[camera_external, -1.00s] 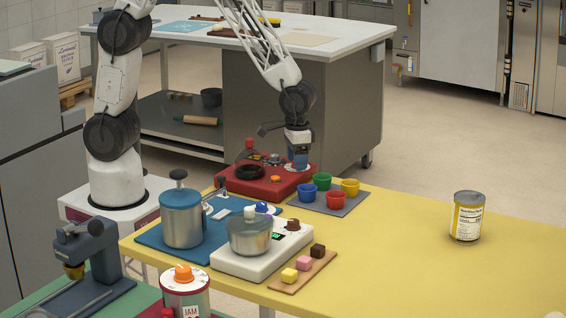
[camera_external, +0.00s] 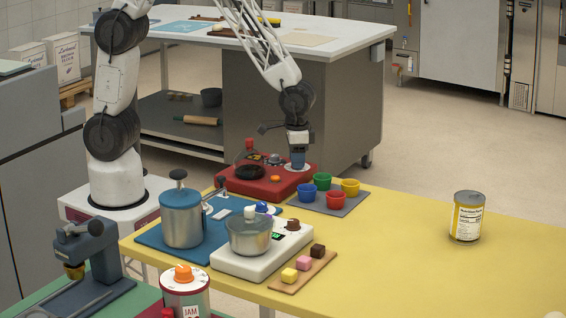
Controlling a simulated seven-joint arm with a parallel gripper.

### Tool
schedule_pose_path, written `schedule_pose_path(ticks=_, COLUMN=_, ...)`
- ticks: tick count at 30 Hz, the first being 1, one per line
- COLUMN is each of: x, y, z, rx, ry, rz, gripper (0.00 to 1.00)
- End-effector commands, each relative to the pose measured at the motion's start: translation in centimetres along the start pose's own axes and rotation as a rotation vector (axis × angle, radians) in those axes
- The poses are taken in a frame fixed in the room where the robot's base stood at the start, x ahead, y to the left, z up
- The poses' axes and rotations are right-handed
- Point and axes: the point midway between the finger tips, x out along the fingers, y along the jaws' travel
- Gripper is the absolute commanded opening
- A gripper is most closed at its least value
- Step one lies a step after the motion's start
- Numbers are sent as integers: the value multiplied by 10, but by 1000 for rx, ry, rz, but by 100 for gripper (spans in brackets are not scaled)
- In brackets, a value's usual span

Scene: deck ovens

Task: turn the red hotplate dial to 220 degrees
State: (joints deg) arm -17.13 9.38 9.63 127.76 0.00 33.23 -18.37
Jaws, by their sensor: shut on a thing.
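The red hotplate (camera_external: 262,188) sits at the far left end of the yellow table, with a dark round burner (camera_external: 249,172) on its left part. My gripper (camera_external: 298,166) points down over the right part of the hotplate and is shut on the dial there. The gripper hides most of the dial, so its pointer and the degree marks cannot be read. A pale disc shows around the fingertips. A small orange knob (camera_external: 275,180) is on the hotplate's front.
Several coloured cups stand on a grey mat (camera_external: 345,203) just right of the hotplate. A yellow can (camera_external: 467,216) is at right. The table's right side is mostly clear.

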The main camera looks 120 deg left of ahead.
Motion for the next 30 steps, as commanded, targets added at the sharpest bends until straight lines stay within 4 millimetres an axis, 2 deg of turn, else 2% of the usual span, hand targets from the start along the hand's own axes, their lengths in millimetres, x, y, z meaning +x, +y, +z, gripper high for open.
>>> schedule_pose_path(ticks=30, x=-1, y=0, z=0, rx=931, ry=1, rz=0, gripper=12)
